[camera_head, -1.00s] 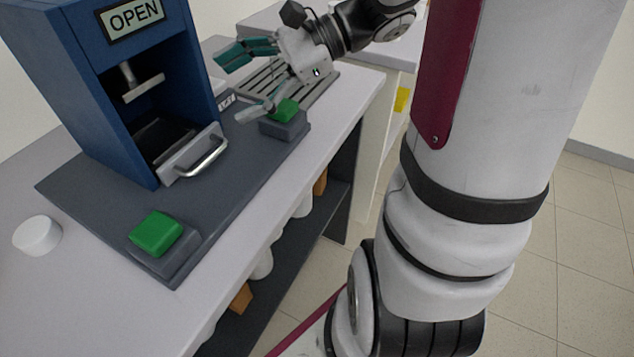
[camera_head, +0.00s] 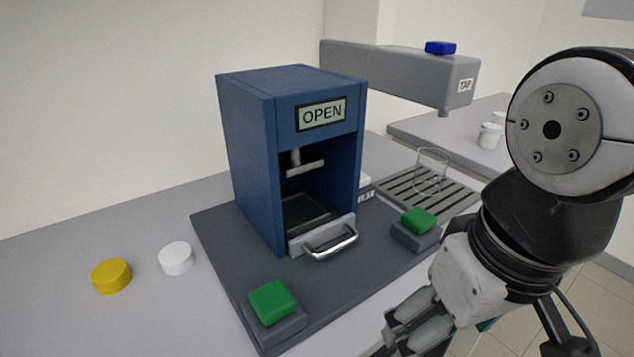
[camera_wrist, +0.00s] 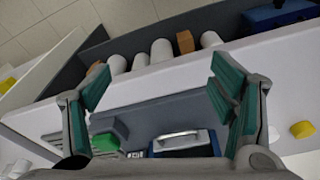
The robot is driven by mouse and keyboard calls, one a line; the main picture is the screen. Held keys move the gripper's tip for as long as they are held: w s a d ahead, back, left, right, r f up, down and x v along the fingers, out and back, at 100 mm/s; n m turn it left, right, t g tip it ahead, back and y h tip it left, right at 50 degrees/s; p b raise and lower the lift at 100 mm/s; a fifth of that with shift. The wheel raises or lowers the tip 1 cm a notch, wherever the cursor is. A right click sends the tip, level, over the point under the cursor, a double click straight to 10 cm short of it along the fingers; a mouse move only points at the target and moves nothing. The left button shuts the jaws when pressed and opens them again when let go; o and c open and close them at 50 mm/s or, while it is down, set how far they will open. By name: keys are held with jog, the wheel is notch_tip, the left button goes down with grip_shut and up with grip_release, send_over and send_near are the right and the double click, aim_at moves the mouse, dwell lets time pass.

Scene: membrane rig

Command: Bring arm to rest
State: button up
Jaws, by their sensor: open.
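My gripper (camera_head: 420,325) is at the lower right in the head view, in front of the bench and below the right green button. In the wrist view my gripper (camera_wrist: 160,110) shows two teal-padded fingers spread wide with nothing between them. The arm is folded at the right of the head view. The blue press (camera_head: 252,165) stands on a dark base plate (camera_head: 215,240), its display reading OPEN. Its drawer with a metal handle (camera_head: 330,242) is at the front. Green buttons sit front left (camera_head: 272,302) and right (camera_head: 418,220).
A yellow cap (camera_head: 111,275) and a white cap (camera_head: 176,258) lie on the bench at left. A grey tap (camera_head: 400,75) overhangs a glass beaker (camera_head: 431,170) on a slatted drain (camera_head: 455,200). The wrist view shows a lower shelf with white containers (camera_wrist: 161,51) and brown blocks (camera_wrist: 185,41).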

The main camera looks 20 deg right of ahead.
notch_tip(320, 180, up, 13)
jog(key=t+p, duration=0.2)
jog(key=p, duration=0.9)
jog(key=shift+d+f, duration=0.15)
jog(key=shift+f, duration=0.05)
